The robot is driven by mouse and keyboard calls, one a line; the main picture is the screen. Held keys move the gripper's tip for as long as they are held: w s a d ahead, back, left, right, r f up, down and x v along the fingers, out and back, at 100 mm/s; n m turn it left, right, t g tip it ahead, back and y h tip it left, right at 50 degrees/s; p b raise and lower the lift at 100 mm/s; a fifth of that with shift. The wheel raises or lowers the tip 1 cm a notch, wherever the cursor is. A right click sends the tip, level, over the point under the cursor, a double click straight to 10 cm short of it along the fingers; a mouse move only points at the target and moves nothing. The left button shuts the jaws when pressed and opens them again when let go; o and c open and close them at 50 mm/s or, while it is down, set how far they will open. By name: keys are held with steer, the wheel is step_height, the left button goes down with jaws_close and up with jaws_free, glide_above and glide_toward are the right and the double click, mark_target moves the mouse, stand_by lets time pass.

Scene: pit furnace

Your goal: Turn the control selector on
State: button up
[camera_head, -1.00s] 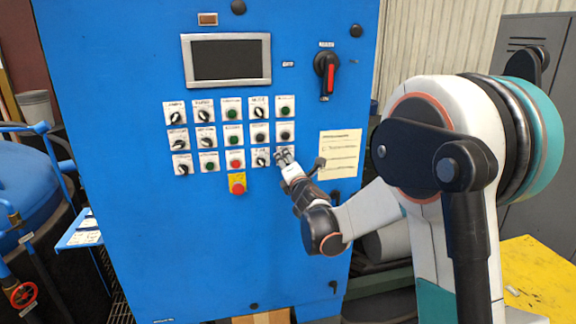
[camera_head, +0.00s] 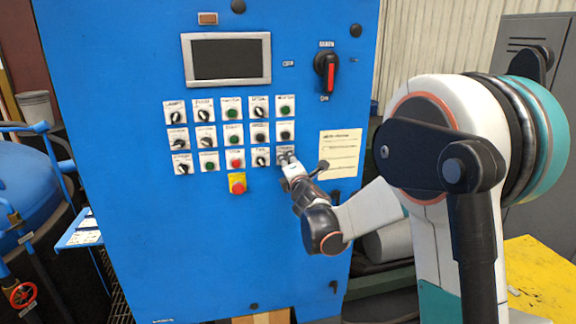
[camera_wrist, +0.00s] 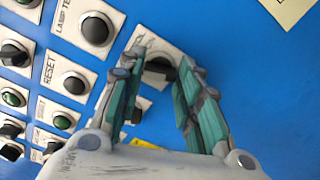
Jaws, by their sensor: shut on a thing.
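The control selector (camera_wrist: 158,69) is a dark knob on a white plate, at the lower right corner of the button grid. Its label is partly covered, with only its last letters showing in the wrist view. My gripper (camera_wrist: 160,75) has its two green-padded fingers on either side of the knob, shut on it. In the head view my gripper (camera_head: 289,160) reaches the panel from the lower right and hides the knob. The knob's exact angle is hard to tell.
The blue cabinet (camera_head: 150,240) carries several other knobs and buttons close by, including a reset button (camera_wrist: 75,83) and a red emergency stop (camera_head: 237,186). A paper note (camera_head: 340,153) is right of my gripper. A red-handled main switch (camera_head: 327,72) sits above.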

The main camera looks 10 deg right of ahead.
steer(key=shift+m+b, duration=0.7)
steer(key=shift+m, duration=4.3)
steer(key=o, duration=1)
steer(key=shift+o, duration=0.2)
steer(key=s, duration=1.2)
